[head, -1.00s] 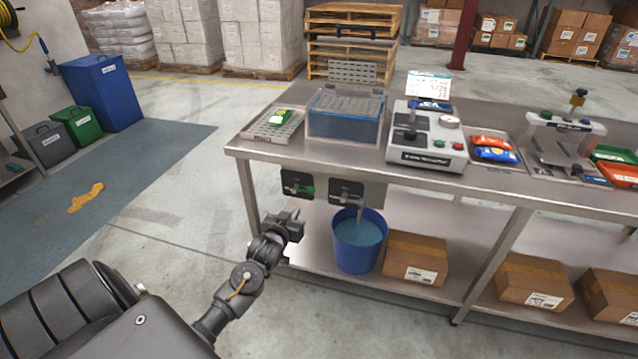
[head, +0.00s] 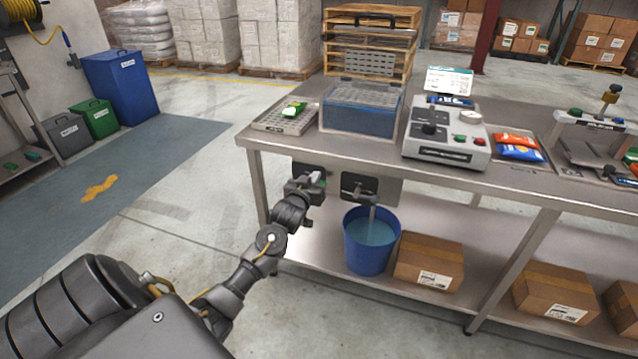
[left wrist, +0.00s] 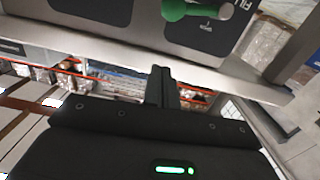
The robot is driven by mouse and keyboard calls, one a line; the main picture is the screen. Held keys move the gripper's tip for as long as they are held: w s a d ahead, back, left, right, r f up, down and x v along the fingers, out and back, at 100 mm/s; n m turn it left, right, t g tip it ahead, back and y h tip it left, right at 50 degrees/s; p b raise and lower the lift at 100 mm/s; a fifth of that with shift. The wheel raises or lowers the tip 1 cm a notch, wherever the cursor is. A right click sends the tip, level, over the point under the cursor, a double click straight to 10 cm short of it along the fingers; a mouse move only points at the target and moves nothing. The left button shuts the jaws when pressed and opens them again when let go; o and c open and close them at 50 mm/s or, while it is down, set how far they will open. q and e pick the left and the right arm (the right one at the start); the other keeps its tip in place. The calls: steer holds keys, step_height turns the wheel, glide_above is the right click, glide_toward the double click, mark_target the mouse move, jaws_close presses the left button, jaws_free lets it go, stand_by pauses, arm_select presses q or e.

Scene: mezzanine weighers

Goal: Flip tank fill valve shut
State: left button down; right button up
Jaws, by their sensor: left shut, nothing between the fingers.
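The fill valve has a green handle (left wrist: 187,9) with a grey end, on a dark plate marked "FILL" at the top of the left wrist view. In the head view my gripper mostly hides this valve. My left gripper (head: 312,189) is shut and empty, in front of the left valve plate under the table edge. The blue tank (head: 361,117) stands on the table above. My right gripper is not in view.
A second valve (head: 357,192) sits right of the fill valve, with water running from its spout into a blue bucket (head: 368,252). A cardboard box (head: 430,262) is right of the bucket. The table edge (head: 330,160) overhangs the valves.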

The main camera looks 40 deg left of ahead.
arm_select(q)
steer(key=shift+w+a+f, duration=0.25)
steer(key=shift+w+f, duration=0.65)
steer(key=shift+f, duration=0.15)
steer(key=shift+w+a+f, duration=0.25)
steer(key=shift+w+f, duration=0.6)
steer(key=shift+f, duration=0.15)
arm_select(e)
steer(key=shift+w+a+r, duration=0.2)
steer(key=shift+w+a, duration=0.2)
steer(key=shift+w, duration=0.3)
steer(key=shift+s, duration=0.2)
